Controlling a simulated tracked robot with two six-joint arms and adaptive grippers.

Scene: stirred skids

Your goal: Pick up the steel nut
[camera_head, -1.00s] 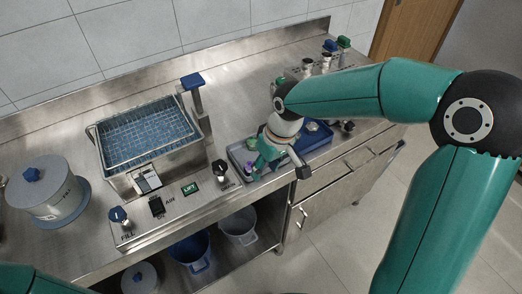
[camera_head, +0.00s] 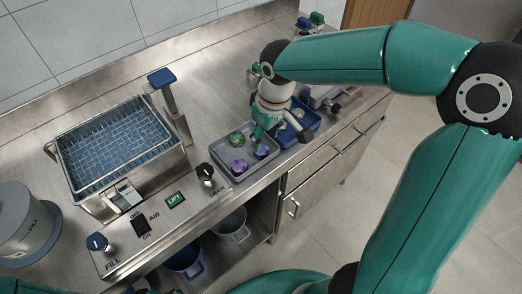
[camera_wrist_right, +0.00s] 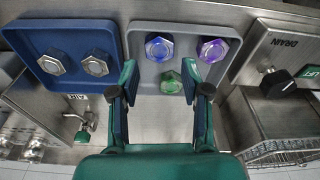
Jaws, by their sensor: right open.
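Two steel nuts lie in the blue tray; the wrist view shows one at the left (camera_wrist_right: 53,62) and another (camera_wrist_right: 96,64) closer to my gripper. In the head view one steel nut (camera_head: 298,113) shows partly beside my gripper. My right gripper (camera_wrist_right: 158,88) is open and empty. It points down over the trays, and in the wrist view its fingers reach over the grey tray, with the nearer steel nut just left of the left finger. In the head view my right gripper (camera_head: 281,130) hides part of both trays. My left gripper is out of view.
The grey tray (camera_wrist_right: 146,92) holds a blue nut (camera_wrist_right: 159,48), a purple nut (camera_wrist_right: 212,50) and a green nut (camera_wrist_right: 172,82). The blue tray (camera_wrist_right: 28,42) sits beside it. A basin with a wire basket (camera_head: 118,140) and a control panel with knobs stand to the left.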

